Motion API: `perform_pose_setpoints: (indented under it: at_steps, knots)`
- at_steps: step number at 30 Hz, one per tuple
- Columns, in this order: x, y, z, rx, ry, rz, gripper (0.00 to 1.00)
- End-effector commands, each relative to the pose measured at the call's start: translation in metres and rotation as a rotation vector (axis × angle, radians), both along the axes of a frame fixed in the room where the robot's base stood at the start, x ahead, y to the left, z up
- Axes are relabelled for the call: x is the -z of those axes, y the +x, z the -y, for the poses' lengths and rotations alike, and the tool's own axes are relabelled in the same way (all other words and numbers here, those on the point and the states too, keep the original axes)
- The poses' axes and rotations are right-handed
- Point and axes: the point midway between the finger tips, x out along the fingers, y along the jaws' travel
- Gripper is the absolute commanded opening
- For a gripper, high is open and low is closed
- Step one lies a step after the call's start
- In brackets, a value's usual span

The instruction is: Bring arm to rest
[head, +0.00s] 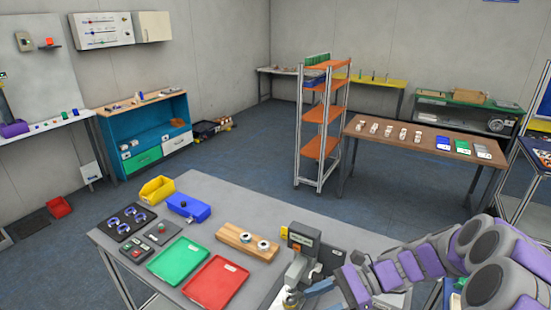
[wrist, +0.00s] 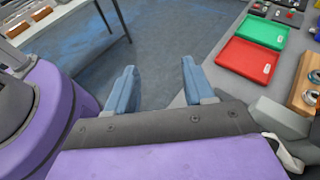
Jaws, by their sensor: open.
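My arm is purple and grey and reaches in from the right in the head view, low over the right front part of the grey table (head: 215,190). My gripper (wrist: 160,82) has two blue fingers, spread apart, with only floor and the table edge seen between and beyond them. In the head view, a blue finger of my gripper (head: 320,288) shows beside the grey device with a dark screen (head: 301,240). The gripper holds nothing. Whether it touches the device I cannot tell.
The table carries a green tray (head: 178,261), a red tray (head: 217,284), a wooden block (head: 240,240) with round parts, a blue box (head: 188,208) and a yellow bin (head: 157,190). An orange shelf rack (head: 323,114) and brown table (head: 425,140) stand behind. Open floor lies between.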

Motion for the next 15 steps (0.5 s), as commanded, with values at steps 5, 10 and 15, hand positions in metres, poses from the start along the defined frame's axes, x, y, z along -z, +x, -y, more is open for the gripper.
perform_pose_setpoints:
  at_steps: [5,10,15]
  knots:
    - [-0.009,-0.036,-0.022,-0.163,-0.098,0.131,0.53]
    - [-0.012,-0.071,-0.033,-0.314,-0.188,0.249,0.53]
    - [-0.012,-0.106,-0.036,-0.464,-0.278,0.364,0.53]
